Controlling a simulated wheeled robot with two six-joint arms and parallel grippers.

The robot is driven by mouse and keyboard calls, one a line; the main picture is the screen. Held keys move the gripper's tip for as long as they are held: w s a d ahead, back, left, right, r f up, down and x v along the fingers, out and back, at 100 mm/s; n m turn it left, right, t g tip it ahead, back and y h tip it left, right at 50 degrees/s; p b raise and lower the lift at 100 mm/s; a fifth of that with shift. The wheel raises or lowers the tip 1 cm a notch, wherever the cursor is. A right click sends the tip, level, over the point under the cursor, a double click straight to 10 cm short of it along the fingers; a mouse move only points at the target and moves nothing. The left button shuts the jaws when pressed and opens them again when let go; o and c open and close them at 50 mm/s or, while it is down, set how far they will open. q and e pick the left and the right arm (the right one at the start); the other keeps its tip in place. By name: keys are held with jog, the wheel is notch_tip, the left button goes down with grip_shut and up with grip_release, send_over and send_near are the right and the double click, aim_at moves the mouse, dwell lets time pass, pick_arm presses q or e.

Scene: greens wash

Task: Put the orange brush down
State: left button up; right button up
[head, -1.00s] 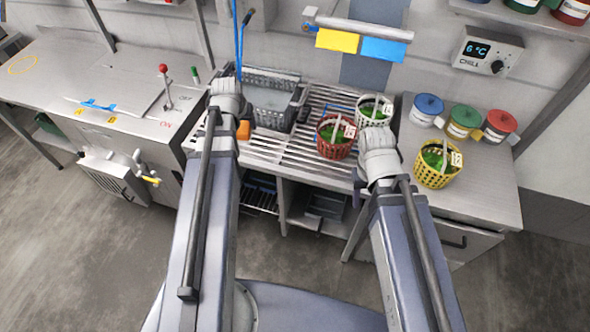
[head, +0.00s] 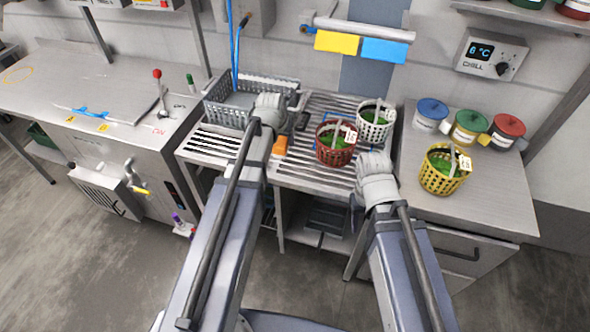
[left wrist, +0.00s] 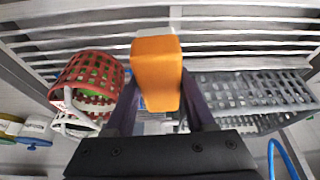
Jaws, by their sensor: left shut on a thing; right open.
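The orange brush (head: 280,145) is over the slatted steel drainboard (head: 215,143), between the grey crate and the red basket. My left gripper (head: 291,128) is shut on it; the wrist hides part of the grip in the head view. In the left wrist view the orange block of the brush (left wrist: 157,72) sits between the two dark fingers, with slats behind it. I cannot tell whether it touches the slats. My right gripper (head: 356,200) is open at the front edge of the counter, mostly hidden by its wrist.
The grey crate (head: 225,117) stands left of the brush. The red basket (head: 335,155) and white basket (head: 375,132) of greens stand to its right. A yellow basket (head: 440,180) and several lidded tubs are further right. Bare slats show at the drainboard's left.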

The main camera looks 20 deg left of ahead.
pick_arm(q)
jog(key=shift+m, duration=0.3)
jog(key=d+f+b, duration=0.1)
jog(key=f+b, duration=0.2)
jog(key=w+d+f+b, duration=0.1)
jog(key=f+b, duration=0.3)
jog(key=d+f+b, duration=0.1)
jog(key=f+b, duration=0.2)
jog(key=shift+w+d+f, duration=0.3)
jog(key=shift+w, duration=0.05)
jog(key=shift+r, duration=0.15)
jog(key=o, duration=1.3)
